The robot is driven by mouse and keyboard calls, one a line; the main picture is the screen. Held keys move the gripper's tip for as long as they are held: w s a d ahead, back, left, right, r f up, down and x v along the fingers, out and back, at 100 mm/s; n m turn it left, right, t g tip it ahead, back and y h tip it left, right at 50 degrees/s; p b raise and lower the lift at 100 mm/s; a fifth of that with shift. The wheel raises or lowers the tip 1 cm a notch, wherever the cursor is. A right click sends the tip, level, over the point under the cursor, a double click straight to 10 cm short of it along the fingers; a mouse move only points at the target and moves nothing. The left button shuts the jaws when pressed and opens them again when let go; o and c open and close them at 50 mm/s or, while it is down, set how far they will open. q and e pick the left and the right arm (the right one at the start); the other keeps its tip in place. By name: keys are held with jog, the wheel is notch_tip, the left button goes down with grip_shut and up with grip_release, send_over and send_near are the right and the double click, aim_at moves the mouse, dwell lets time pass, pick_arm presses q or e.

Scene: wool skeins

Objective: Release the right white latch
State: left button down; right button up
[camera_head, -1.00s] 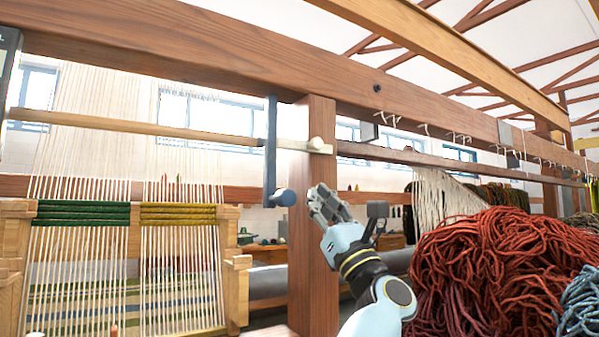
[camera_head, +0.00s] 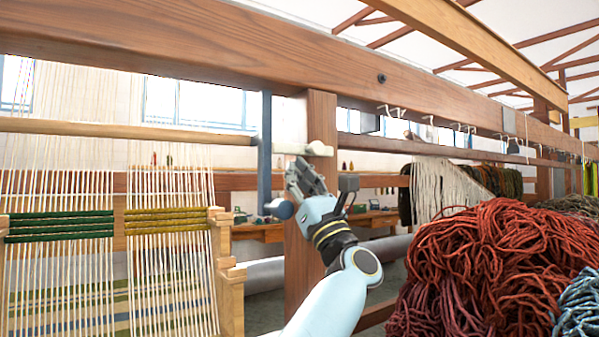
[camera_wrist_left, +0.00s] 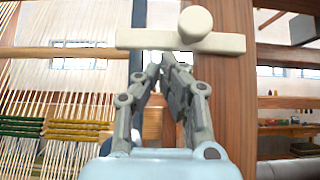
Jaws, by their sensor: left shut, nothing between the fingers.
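The white latch (camera_head: 305,149) is a short horizontal bar with a round knob, lying across the front of the wooden post (camera_head: 318,115). In the left wrist view the latch (camera_wrist_left: 180,41) spans the top of the picture, its bar level and its knob standing out. My left gripper (camera_head: 296,166) is just below the latch, near the post. In the left wrist view its fingers (camera_wrist_left: 164,60) come together just under the bar, shut and empty. I cannot tell whether the fingertips touch the latch. My right gripper is not in view.
A blue-grey vertical bar (camera_head: 265,140) hangs left of the post, close to the fingers. A blue-grey round end (camera_head: 281,209) is partly behind my gripper. Pale warp threads with green bands (camera_head: 60,227) stand left. A big red wool heap (camera_head: 490,265) is at right.

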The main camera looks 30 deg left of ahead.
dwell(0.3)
pick_arm(q)
jog(key=shift+w+d+r+m+t+h+p, duration=0.1)
jog(key=shift+w+r+m+t+h+p, duration=0.1)
jog(key=shift+r+m+t+h+p, duration=2.1)
jog(key=shift+w+d+r+m+t+h+p, duration=0.15)
jog(key=shift+r+m+t+h+p, duration=0.9)
jog(key=shift+m+p, duration=2.45)
jog(key=shift+w+d+r+m+t+h+p, duration=0.1)
jog(key=shift+w+r+m+t+h+p, duration=0.15)
jog(key=shift+r+m+t+h+p, duration=2.4)
jog(key=g+p, duration=0.1)
jog(key=f+n+g+y+p, duration=0.1)
jog(key=shift+g+y, duration=0.3)
